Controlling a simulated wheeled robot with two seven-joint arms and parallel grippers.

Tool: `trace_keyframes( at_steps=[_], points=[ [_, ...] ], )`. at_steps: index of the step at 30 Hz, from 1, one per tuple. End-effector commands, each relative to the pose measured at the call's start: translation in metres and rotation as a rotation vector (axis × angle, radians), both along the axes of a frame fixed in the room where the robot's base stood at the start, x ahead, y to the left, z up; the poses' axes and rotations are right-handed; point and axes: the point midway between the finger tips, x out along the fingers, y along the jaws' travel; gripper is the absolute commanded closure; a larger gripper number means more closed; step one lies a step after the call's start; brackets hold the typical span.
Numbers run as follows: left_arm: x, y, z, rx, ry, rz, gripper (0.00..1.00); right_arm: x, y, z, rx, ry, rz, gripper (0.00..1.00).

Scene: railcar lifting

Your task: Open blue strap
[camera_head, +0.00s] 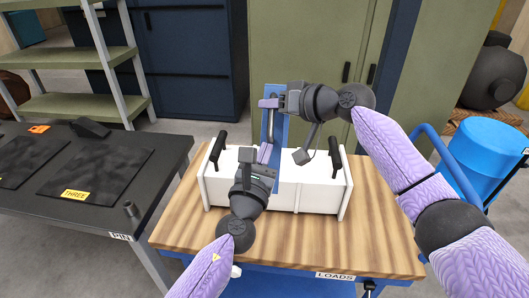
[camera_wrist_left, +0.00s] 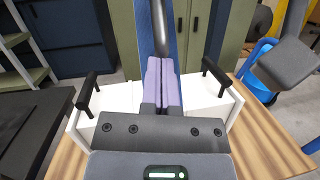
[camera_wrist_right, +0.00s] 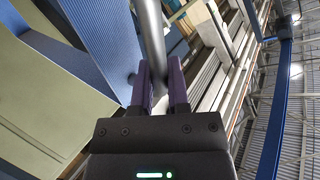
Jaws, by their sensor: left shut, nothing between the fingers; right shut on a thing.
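The blue strap (camera_head: 281,128) stands upright above a white box (camera_head: 317,192), with a grey bar handle along it. The strap also shows behind the fingers in the left wrist view (camera_wrist_left: 145,28) and large in the right wrist view (camera_wrist_right: 105,38). My right gripper (camera_head: 268,103) is shut on the grey bar, which runs between its fingers in the right wrist view (camera_wrist_right: 152,35). My left gripper (camera_head: 265,153) is shut and empty, low in front of the strap. The strap's lower end is partly hidden by my left gripper.
The white box has black handles (camera_head: 217,146) at both ends and stands on a wooden table (camera_head: 375,240) labelled LOADS. A dark table (camera_head: 60,200) with black mats is at left. A blue barrel (camera_head: 487,155) is at right, and cabinets stand behind.

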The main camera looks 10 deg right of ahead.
Motion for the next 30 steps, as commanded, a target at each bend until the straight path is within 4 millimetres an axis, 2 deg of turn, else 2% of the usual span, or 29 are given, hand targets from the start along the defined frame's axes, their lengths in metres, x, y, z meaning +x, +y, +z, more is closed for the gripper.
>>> trace_keyframes(
  at_steps=[3,10,18,19,23,30],
  points=[
    [0.001,0.0,0.002,0.0,0.0,0.001,1.0,0.0,0.0,-0.001,-0.001,0.001,0.0,1.0],
    [0.018,-0.005,0.023,-0.001,-0.003,0.003,1.0,-0.001,0.003,-0.002,-0.002,0.006,0.008,1.0],
    [0.019,-0.006,0.026,-0.001,-0.005,0.001,1.0,-0.002,0.006,-0.002,0.001,0.007,0.017,1.0],
    [0.019,-0.006,0.026,-0.001,-0.006,0.0,1.0,-0.002,0.006,-0.002,0.0,0.007,0.017,0.75],
    [0.019,-0.006,0.025,0.0,-0.004,0.0,1.0,-0.002,0.005,-0.001,0.0,0.005,0.013,0.47],
    [0.019,-0.006,0.024,0.0,-0.002,0.001,1.0,-0.001,0.001,0.0,0.0,0.002,0.005,0.47]
  ],
)
